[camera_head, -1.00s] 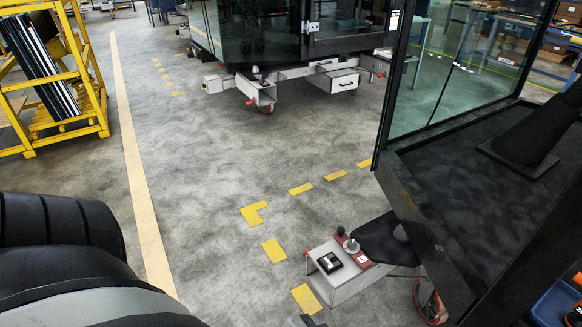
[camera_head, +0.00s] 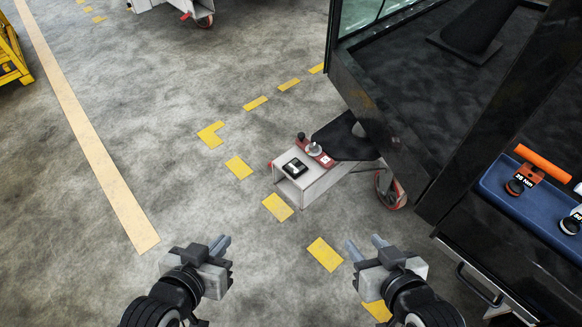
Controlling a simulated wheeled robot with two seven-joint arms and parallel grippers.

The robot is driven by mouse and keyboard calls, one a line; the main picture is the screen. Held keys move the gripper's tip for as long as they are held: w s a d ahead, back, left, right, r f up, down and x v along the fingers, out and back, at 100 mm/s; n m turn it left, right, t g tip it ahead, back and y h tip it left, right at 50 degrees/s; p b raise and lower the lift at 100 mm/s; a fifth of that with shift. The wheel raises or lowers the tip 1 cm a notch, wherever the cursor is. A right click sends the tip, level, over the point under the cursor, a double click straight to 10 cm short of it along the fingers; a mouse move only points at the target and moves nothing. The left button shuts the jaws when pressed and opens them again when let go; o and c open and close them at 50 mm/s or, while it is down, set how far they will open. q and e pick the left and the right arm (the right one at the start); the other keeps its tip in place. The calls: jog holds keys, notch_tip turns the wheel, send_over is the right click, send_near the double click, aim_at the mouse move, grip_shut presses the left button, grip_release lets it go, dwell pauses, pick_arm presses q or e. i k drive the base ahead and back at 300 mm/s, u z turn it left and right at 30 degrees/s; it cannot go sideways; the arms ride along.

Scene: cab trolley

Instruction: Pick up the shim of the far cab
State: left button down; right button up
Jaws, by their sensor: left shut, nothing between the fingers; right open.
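Of the far cab, only the low white trolley parts (camera_head: 146,5) and a red-rimmed caster (camera_head: 203,20) show at the top edge; no shim can be made out there. The near cab (camera_head: 395,125) stands at the right on its trolley. A white box-like trolley end (camera_head: 318,186) sticks out from it, carrying a small black block (camera_head: 295,168) and a red piece with a grey knob (camera_head: 316,150). My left gripper (camera_head: 222,243) is shut and empty over the floor, below and left of this box. My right gripper (camera_head: 366,245) is open and empty, below and right of it.
A blue tray (camera_head: 520,207) with an orange-handled tool (camera_head: 543,163) and torque-labelled items lies at the right. Yellow floor marks (camera_head: 325,254) and a long pale line (camera_head: 85,125) cross the concrete. A yellow rack (camera_head: 10,55) stands at the left edge.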

aim_at(291, 167)
jog(key=u, duration=1.2)
jog(key=i, duration=2.05)
jog(key=z, duration=1.35)
